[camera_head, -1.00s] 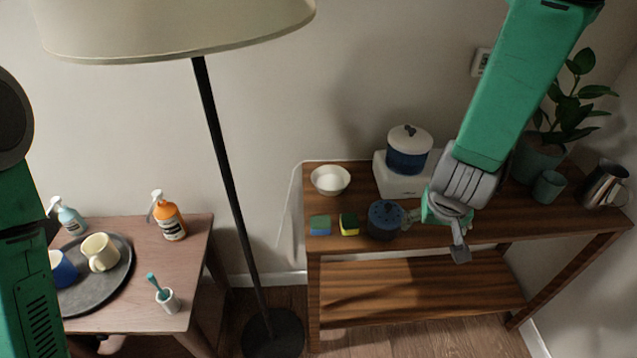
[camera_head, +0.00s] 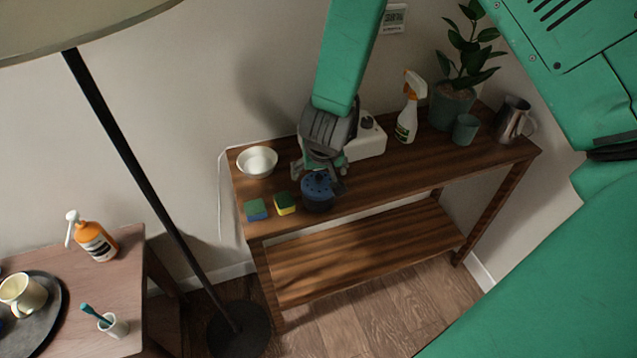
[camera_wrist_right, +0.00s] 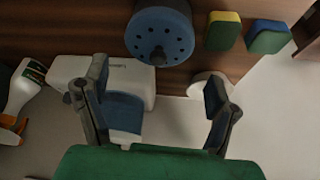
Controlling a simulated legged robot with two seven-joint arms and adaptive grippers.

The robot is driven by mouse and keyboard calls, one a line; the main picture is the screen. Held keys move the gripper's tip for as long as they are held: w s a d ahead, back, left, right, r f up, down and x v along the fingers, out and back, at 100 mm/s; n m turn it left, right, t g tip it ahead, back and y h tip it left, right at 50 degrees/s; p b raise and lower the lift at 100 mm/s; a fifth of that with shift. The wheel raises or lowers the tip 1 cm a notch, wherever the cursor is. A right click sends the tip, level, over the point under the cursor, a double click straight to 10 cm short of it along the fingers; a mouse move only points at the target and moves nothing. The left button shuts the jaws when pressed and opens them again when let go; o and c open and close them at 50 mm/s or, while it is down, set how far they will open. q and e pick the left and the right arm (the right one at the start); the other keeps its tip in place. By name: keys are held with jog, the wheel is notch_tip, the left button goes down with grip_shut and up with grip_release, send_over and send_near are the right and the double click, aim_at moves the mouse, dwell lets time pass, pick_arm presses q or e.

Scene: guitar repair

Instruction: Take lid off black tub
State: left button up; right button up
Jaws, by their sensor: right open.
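The dark tub (camera_head: 318,200) stands upright on the wooden shelf's front part, its bluish, holed lid (camera_head: 316,180) in place. In the right wrist view the lid (camera_wrist_right: 160,32) is at the top, with a small knob. My right gripper (camera_head: 319,173) is just behind and above the tub, fingers spread and empty. In the wrist view the open fingers (camera_wrist_right: 157,78) point toward the lid, with a visible gap. My left gripper is out of view.
A yellow-green sponge (camera_head: 285,203) and a blue-green sponge (camera_head: 256,210) lie left of the tub. A white bowl (camera_head: 257,162), white box (camera_head: 366,142), spray bottle (camera_head: 407,112), green cup (camera_head: 466,129) and metal jug (camera_head: 512,118) share the shelf top (camera_head: 420,160). A lamp pole (camera_head: 140,175) stands left.

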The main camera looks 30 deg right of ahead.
aim_at(319, 180)
jog(key=x, duration=0.4)
jog(key=shift+s+d+f, duration=0.1)
jog(key=shift+s+f, duration=0.05)
jog(key=shift+f, duration=0.2)
jog(key=shift+s+r, duration=0.1)
jog(key=shift+c, duration=1.2)
jog(key=shift+s, duration=0.1)
jog(key=c, duration=1)
